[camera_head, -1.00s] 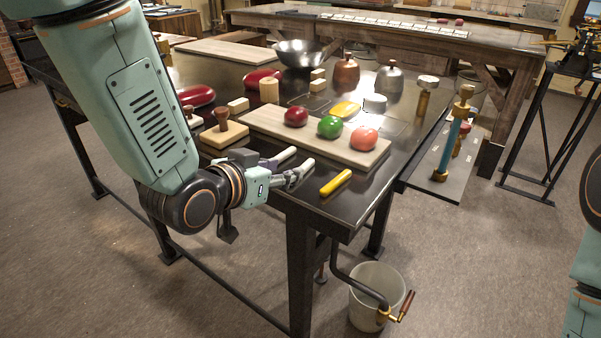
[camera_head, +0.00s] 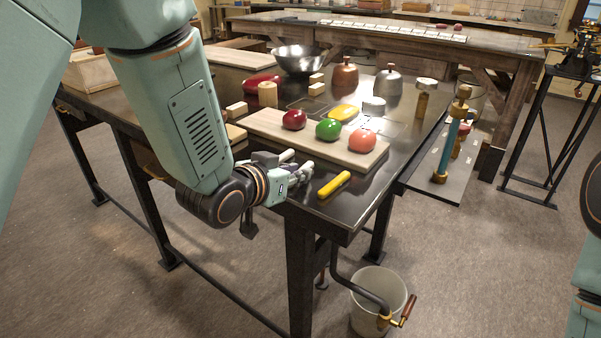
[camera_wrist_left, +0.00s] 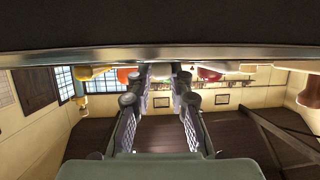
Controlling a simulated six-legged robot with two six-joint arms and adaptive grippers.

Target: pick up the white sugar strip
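I cannot make out a white sugar strip for certain. The nearest strip-like thing is a yellow bar (camera_head: 334,184) lying on the dark table's near right corner in the head view. My left gripper (camera_head: 301,168) is at the table's near edge, just left of the yellow bar and apart from it. In the left wrist view its two fingers (camera_wrist_left: 160,80) stand apart, so it is open. A pale thing (camera_wrist_left: 160,67) shows in the gap beyond the fingertips; I cannot tell which thing it is. My right gripper is not in view.
A wooden board (camera_head: 270,134) behind the gripper bears red, green and orange-red rounded things. A white round thing (camera_head: 374,105), a yellow one (camera_head: 344,112) and a steel bowl (camera_head: 299,59) are farther back. A crank handle (camera_head: 362,292) and bucket (camera_head: 385,286) are below the table corner.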

